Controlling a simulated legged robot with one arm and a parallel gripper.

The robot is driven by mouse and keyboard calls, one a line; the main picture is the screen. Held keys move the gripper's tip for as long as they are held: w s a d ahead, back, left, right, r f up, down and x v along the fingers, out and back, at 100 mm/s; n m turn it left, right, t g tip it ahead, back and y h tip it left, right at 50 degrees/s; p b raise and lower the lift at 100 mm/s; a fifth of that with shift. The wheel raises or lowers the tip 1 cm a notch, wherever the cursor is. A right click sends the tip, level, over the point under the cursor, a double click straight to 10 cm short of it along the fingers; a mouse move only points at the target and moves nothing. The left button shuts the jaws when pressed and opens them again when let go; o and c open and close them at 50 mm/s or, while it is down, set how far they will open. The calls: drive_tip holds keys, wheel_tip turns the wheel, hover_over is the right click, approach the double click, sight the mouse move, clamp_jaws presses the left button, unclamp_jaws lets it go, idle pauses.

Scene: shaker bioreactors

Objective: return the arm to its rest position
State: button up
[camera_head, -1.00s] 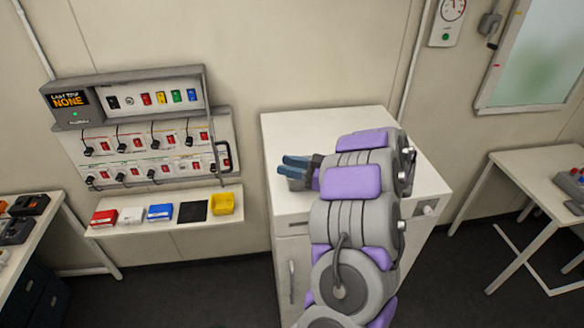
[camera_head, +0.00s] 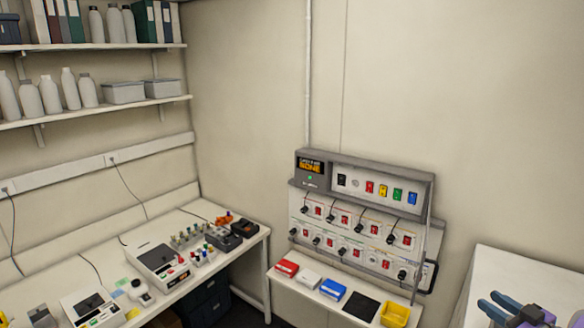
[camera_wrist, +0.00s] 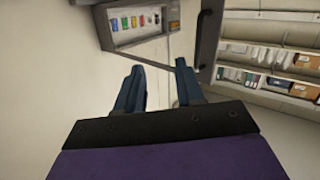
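My gripper (camera_head: 504,308) shows at the lower right edge of the head view, in front of a white cabinet top (camera_head: 520,272). Its two blue fingers also show in the wrist view (camera_wrist: 160,88), apart with nothing between them. Only the end of my arm is in the head view; the rest is out of frame. In the wrist view the gripper points toward the wall, with the grey panel unit (camera_wrist: 137,32) beyond the fingers.
The wall panel (camera_head: 365,215) holds switches and plugs. Its shelf carries red (camera_head: 287,268), white (camera_head: 307,278) and blue (camera_head: 333,289) boxes, a black pad (camera_head: 362,306) and a yellow bin (camera_head: 395,315). A bench (camera_head: 190,225) with equipment stands left, below shelves of bottles (camera_head: 68,88).

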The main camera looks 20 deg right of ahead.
drive_tip(key=w+r+m+g+h, duration=0.2)
drive_tip(key=w+r+g+h, duration=0.3)
drive_tip(key=w+r+h, duration=0.45)
drive_tip(key=a+m+g, duration=0.2)
drive_tip(key=a+g, duration=0.1)
drive_tip(key=a, duration=0.3)
drive_tip(key=s+a+f+g+y, duration=0.2)
drive_tip(key=s+a+f, duration=0.15)
drive_tip(key=a, duration=0.55)
drive_tip(key=s+a+f+g+y, duration=0.15)
drive_tip(key=s+a, duration=0.25)
drive_tip(key=a, duration=0.5)
drive_tip(key=s+a+f+g+y, duration=0.2)
drive_tip(key=s+a+f, duration=0.1)
drive_tip(key=a, duration=0.6)
drive_tip(key=s+a+f+n+g+y, duration=0.25)
drive_tip(key=s+a+g, duration=0.25)
drive_tip(key=s+a, duration=1.05)
wheel_tip(320, 180, down, 21)
drive_tip(key=b, duration=2.1)
drive_tip(key=shift+w+d+y, duration=0.2)
drive_tip(key=shift+w+y, duration=0.2)
drive_tip(key=shift+y, duration=0.05)
drive_tip(key=shift+r+m, duration=0.15)
drive_tip(key=shift+m, duration=0.1)
